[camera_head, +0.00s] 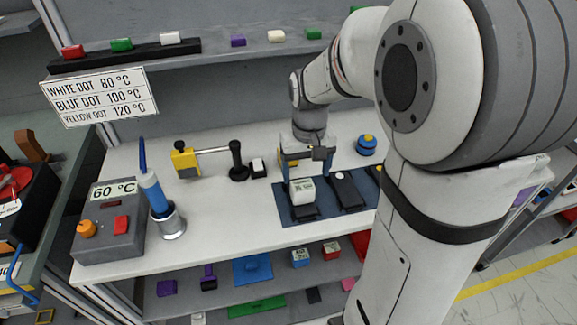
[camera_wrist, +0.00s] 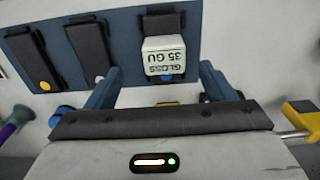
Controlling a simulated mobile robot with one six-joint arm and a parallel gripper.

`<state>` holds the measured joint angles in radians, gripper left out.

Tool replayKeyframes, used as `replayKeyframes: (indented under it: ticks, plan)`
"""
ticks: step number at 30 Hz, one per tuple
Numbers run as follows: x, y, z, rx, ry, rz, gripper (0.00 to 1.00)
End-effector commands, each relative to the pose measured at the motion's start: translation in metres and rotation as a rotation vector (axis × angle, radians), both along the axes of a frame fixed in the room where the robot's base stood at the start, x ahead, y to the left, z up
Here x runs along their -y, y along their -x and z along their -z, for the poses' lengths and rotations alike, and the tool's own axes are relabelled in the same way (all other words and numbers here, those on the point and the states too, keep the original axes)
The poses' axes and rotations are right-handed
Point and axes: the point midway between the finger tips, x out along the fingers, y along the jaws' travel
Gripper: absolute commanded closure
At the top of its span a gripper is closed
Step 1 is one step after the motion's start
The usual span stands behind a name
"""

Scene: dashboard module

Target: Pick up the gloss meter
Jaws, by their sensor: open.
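The gloss meter (camera_head: 302,191) is a white block that sits upright on a black panel of a blue mat (camera_head: 287,213) on the white bench. In the wrist view the gloss meter (camera_wrist: 164,57) shows the text "GLOSS 35 GU" upside down. My gripper (camera_head: 309,158) is behind and above it in the head view, open and empty. In the wrist view my gripper (camera_wrist: 160,70) has its blue fingertips left and right of the meter's near edge, with gaps on both sides. How far the fingertips are above the mat is hard to tell.
A black panel with a white dot (camera_head: 347,190) lies beside the meter; another is partly hidden by my arm. A blue round object (camera_head: 366,145) is behind. A black-handled tool (camera_head: 238,162), a grey heater box (camera_head: 110,220) and a blue tool in a metal cup (camera_head: 172,226) stand left.

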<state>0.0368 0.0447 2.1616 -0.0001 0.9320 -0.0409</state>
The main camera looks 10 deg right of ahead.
Motion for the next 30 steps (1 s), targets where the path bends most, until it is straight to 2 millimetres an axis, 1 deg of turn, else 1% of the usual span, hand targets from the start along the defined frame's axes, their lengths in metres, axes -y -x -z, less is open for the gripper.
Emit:
replayKeyframes:
  ticks: [10, 15, 18, 21, 26, 30]
  plan:
    - [-0.002, -0.003, 0.039, -0.008, 0.0, 0.0, 0.24]
    - [-0.005, -0.005, 0.065, -0.008, 0.0, 0.001, 0.24]
    - [-0.005, -0.005, 0.075, -0.005, 0.0, 0.002, 0.24]
    - [-0.005, -0.005, 0.078, -0.005, 0.0, 0.002, 0.24]
    - [-0.005, -0.005, 0.078, -0.003, 0.0, 0.002, 0.24]
    - [-0.005, -0.005, 0.078, -0.003, 0.0, 0.003, 0.33]
